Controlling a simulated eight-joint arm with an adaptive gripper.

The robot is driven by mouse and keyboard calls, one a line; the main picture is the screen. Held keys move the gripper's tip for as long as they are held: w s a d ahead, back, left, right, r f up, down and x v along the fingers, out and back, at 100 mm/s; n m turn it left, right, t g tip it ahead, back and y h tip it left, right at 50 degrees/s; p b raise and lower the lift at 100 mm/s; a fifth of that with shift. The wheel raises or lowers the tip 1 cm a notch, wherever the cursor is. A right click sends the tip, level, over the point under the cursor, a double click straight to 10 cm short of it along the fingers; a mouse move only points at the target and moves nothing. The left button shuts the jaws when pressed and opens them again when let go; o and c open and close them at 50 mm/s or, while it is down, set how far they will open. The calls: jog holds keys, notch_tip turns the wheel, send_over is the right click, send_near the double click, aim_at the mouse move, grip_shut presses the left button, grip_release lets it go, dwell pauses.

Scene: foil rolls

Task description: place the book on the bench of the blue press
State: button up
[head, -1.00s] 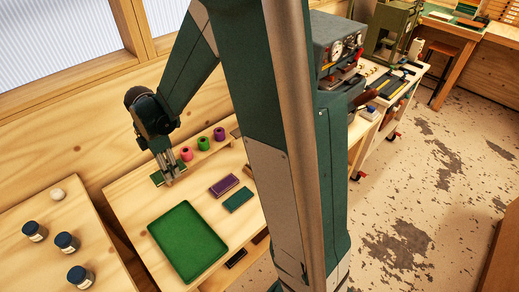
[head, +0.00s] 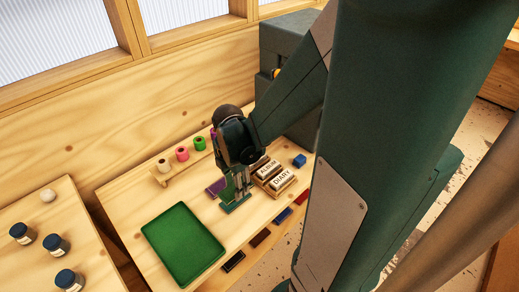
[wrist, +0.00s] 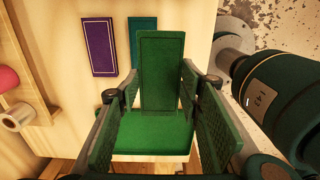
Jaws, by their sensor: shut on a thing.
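My gripper (head: 238,194) is over the wooden worktable, near its right part. In the wrist view it (wrist: 165,115) is shut on a green book (wrist: 162,75) with a thin border line on its cover. The book stands out between the two ridged fingers. In the head view the fingers overlap a teal book (head: 234,206), and I cannot clearly separate the held book there. A purple book (wrist: 98,47) and the teal book (wrist: 142,35) lie beyond the held one in the wrist view. No blue press is clearly visible; my arm hides much of the right side.
A green tray (head: 183,240) lies at the table's front left. Foil rolls, including a pink one (head: 182,153), stand on a rack behind. Type blocks marked ALBUM (head: 267,168) and DIARY (head: 283,178) sit right of my gripper. A grey machine (head: 283,50) stands behind my arm.

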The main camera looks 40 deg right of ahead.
send_over(252, 215)
jog(key=shift+a+f+b, duration=0.1)
jog(key=shift+f+b, duration=0.3)
jog(key=shift+f, duration=0.55)
jog(key=shift+f, duration=0.1)
jog(key=shift+f+b, duration=1)
jog(key=shift+f, duration=1.85)
jog(key=shift+f+b, duration=0.8)
jog(key=shift+f, duration=1.25)
jog(key=shift+f, duration=0.15)
jog(key=o, duration=0.5)
jog(key=shift+c, duration=0.2)
jog(key=o, duration=0.5)
jog(key=shift+c, duration=0.2)
